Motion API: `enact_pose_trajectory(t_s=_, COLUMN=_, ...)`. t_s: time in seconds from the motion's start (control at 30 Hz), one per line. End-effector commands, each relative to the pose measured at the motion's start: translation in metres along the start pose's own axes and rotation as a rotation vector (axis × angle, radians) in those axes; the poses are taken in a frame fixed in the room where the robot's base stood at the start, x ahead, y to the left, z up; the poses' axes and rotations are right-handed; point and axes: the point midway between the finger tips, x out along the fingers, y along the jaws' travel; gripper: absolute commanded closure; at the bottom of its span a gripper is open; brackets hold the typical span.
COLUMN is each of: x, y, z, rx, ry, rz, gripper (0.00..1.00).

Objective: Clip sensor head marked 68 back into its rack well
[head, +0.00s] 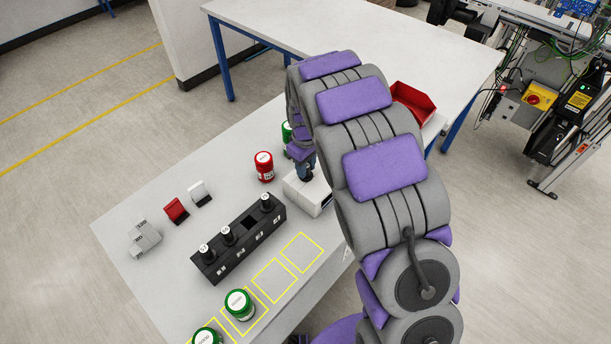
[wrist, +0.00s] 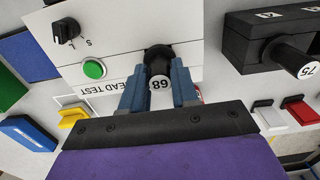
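The sensor head marked 68 (wrist: 160,83) is black with a white numbered cap, upside down in the wrist view. It stands at the dark round socket of the white head test box (head: 302,194), also in the wrist view (wrist: 110,50). My gripper (wrist: 160,88) has its blue fingers on both sides of the head, with no clear gap. In the head view my gripper (head: 305,168) is over the box. Whether the head is fully seated is hidden. The black rack (head: 230,255) holds three heads and has one empty well (head: 250,222), second from its right end.
A red jar (head: 264,167) stands behind the rack, and green jars (head: 239,304) stand in front. Red (head: 176,210), white and grey blocks lie left. A red bin (head: 411,103) is beyond my arm. The test box carries a green button (wrist: 94,69) and black knob (wrist: 66,30).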

Motion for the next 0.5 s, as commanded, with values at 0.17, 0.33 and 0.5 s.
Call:
enact_pose_trajectory(t_s=0.17, x=0.0, y=0.0001, z=0.0, rx=0.0, ry=0.0, rz=0.0, gripper=0.89)
enact_pose_trajectory(t_s=0.33, x=-0.0001, y=0.0002, z=0.0, rx=0.0, ry=0.0, rz=0.0, gripper=1.0)
enact_pose_trajectory(t_s=0.5, x=-0.0002, y=0.0002, z=0.0, rx=0.0, ry=0.0, rz=0.0, gripper=1.0)
